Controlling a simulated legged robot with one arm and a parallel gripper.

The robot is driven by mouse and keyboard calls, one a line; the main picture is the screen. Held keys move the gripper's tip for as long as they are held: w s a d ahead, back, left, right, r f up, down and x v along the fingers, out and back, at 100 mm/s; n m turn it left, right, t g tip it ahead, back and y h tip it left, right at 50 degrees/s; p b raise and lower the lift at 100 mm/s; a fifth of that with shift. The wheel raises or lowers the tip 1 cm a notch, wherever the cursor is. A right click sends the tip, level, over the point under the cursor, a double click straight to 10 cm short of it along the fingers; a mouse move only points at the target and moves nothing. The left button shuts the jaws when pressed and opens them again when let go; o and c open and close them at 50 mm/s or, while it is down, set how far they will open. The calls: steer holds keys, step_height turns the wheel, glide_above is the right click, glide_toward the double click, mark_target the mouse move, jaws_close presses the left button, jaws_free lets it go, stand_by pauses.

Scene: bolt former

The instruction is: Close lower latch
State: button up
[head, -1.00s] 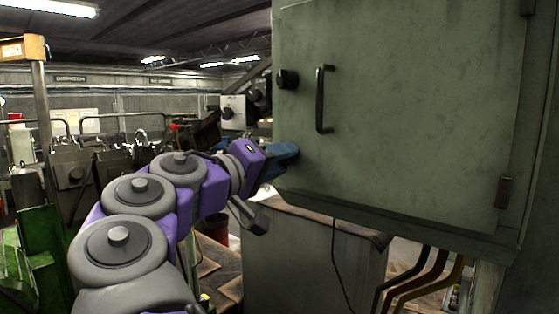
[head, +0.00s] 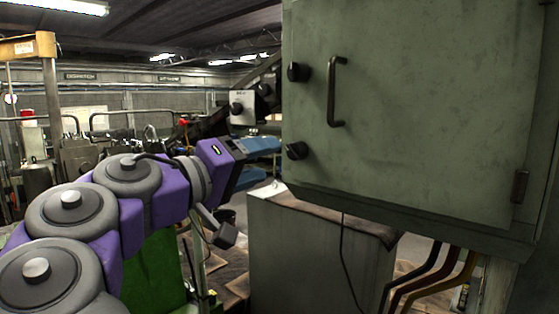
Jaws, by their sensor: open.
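The lower latch is a black knob (head: 295,150) on the left edge of the grey-green cabinet door (head: 420,110), in full view in the head view. I cannot tell from its shape whether it is latched. The upper latch (head: 298,72) is a similar black knob above it. My gripper (head: 268,158), with blue fingers, is just left of the lower latch at about its height. It is open and appears empty. The fingers look apart from the knob, though the depth between them is hard to judge.
A dark vertical handle (head: 333,92) stands out from the door to the right of the latches. The door lies flat against the cabinet. A grey pedestal (head: 300,255) and thick cables (head: 430,275) are below. Machinery stands behind my arm at left.

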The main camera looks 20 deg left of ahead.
steer(key=v, duration=1)
steer(key=shift+a+p, duration=0.3)
steer(key=shift+p, duration=0.05)
steer(key=shift+s+f, duration=0.1)
